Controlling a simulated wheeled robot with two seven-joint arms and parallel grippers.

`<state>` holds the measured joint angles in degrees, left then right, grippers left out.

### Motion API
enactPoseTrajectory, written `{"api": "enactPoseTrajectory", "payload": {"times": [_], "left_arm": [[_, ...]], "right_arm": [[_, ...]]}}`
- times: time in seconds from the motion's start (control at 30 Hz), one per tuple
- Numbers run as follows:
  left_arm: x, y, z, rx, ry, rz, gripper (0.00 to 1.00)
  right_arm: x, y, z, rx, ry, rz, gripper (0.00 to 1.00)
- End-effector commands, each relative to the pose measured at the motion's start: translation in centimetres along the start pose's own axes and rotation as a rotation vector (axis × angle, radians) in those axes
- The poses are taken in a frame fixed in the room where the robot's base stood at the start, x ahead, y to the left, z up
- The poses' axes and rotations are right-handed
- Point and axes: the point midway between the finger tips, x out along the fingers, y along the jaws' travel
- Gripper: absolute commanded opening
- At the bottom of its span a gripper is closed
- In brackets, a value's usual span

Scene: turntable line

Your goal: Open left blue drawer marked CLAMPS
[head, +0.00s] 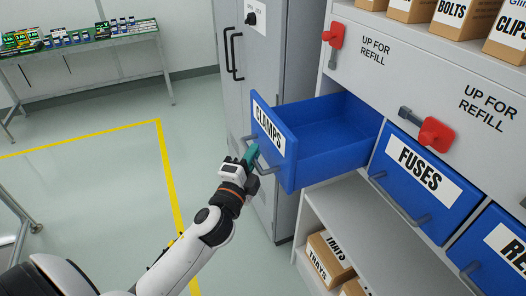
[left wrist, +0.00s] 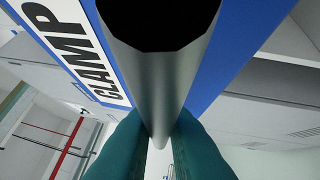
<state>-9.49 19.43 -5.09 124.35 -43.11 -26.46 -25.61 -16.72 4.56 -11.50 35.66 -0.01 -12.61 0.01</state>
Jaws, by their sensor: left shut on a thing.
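The blue drawer marked CLAMPS (head: 275,130) stands pulled out from the grey cabinet, and its inside shows empty. Its grey bar handle (left wrist: 158,70) runs across the drawer front. My left gripper (head: 251,155) has teal fingers and is shut on this handle; the left wrist view also shows the fingers (left wrist: 160,135) closing around the bar. Part of the handle is hidden behind the gripper in the head view. My right gripper is in neither view.
The blue FUSES drawer (head: 418,180) is shut just right of it. Red levers (head: 436,134) sit on the panel above. Below is an open shelf with TRAYS boxes (head: 325,262). A grey locker (head: 243,85) stands left of the drawer.

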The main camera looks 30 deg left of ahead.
Motion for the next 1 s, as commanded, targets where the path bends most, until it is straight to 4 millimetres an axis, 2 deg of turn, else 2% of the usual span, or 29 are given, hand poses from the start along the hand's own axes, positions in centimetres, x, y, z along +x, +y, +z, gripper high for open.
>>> {"api": "enactPoseTrajectory", "payload": {"times": [0.33, 0.37, 0.5, 0.83, 1.0], "left_arm": [[-0.1, -0.1, -0.1, -0.001, 0.001, -0.003, 0.00], [-0.1, -0.1, -0.1, -0.001, 0.001, -0.003, 0.13], [-0.1, -0.1, -0.1, -0.001, 0.001, -0.003, 0.33], [-0.5, -0.1, -0.1, -0.002, 0.001, -0.002, 0.33], [-2.9, -0.4, -0.2, -0.003, 0.001, -0.004, 0.33]], "right_arm": [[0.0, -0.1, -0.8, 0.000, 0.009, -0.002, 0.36], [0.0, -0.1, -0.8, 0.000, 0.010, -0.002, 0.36], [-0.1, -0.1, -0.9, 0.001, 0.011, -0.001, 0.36], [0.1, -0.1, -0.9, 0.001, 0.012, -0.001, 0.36], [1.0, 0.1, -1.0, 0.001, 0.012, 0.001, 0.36]]}}
